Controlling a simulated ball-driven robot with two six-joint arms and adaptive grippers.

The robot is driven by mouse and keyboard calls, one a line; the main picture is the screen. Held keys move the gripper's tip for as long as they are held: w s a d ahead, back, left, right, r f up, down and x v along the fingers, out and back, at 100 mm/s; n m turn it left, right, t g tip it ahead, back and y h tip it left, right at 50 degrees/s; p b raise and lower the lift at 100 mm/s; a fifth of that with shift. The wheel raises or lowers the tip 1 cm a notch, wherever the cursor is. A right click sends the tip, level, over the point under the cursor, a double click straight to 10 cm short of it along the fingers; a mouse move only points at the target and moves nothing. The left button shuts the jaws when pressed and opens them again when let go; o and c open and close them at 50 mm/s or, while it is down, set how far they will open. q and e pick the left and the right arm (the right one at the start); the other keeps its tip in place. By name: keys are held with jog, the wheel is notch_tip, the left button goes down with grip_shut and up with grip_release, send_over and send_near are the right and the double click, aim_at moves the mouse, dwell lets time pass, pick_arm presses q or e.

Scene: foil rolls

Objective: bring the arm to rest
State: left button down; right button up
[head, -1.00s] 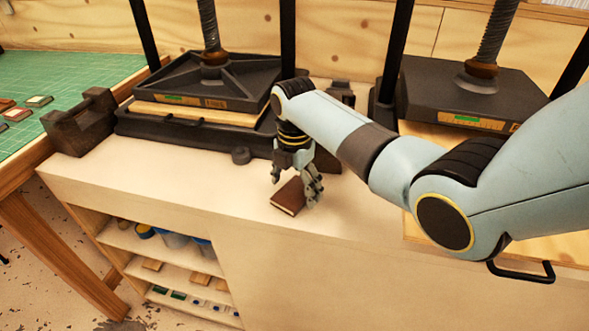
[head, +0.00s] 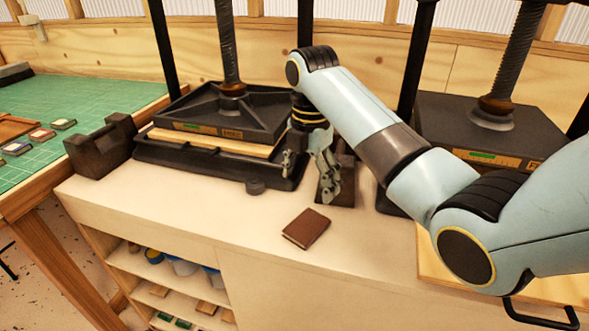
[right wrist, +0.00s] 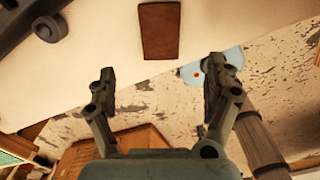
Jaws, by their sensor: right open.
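My right gripper (head: 311,182) is open and empty. It hangs above the pale countertop (head: 200,210), between the left press and the right press, with its fingers pointing down. A small brown book (head: 306,228) lies flat on the countertop, apart from the fingers and nearer the front edge. In the right wrist view both open fingers (right wrist: 158,88) show with nothing between them, and the brown book (right wrist: 159,30) lies beyond them. My left gripper is in neither view.
A black press (head: 220,115) stands behind and left of the gripper, another press (head: 490,125) to the right. A dark block (head: 100,146) sits at the counter's left end. A green cutting mat (head: 90,100) lies on the left table. Shelves (head: 165,280) below hold tubs.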

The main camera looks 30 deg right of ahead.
jog(key=s+a+f+m+t, duration=0.1)
jog(key=s+f+m, duration=0.3)
jog(key=s+m, duration=0.65)
jog(key=s+a+r+m+t, duration=0.1)
jog(key=s+r+m, duration=0.2)
jog(key=s+m, duration=0.35)
jog(key=s+a+r+m+t, duration=0.1)
jog(key=s+r+m+t, duration=0.2)
jog(key=s, duration=0.6)
notch_tip(320, 180, down, 36)
jog(key=s+d+m+g+b, duration=0.1)
jog(key=s+d+g+b, duration=0.15)
jog(key=b, duration=0.75)
jog(key=s+f+g+b, duration=0.1)
jog(key=s+f+b, duration=0.3)
jog(key=s+f, duration=0.5)
jog(key=s+f+b, duration=0.4)
jog(key=s+f, duration=0.4)
jog(key=f, duration=0.7)
jog(key=shift+s+d+f+g+h, duration=0.35)
jog(key=shift+s+d+f+h, duration=0.05)
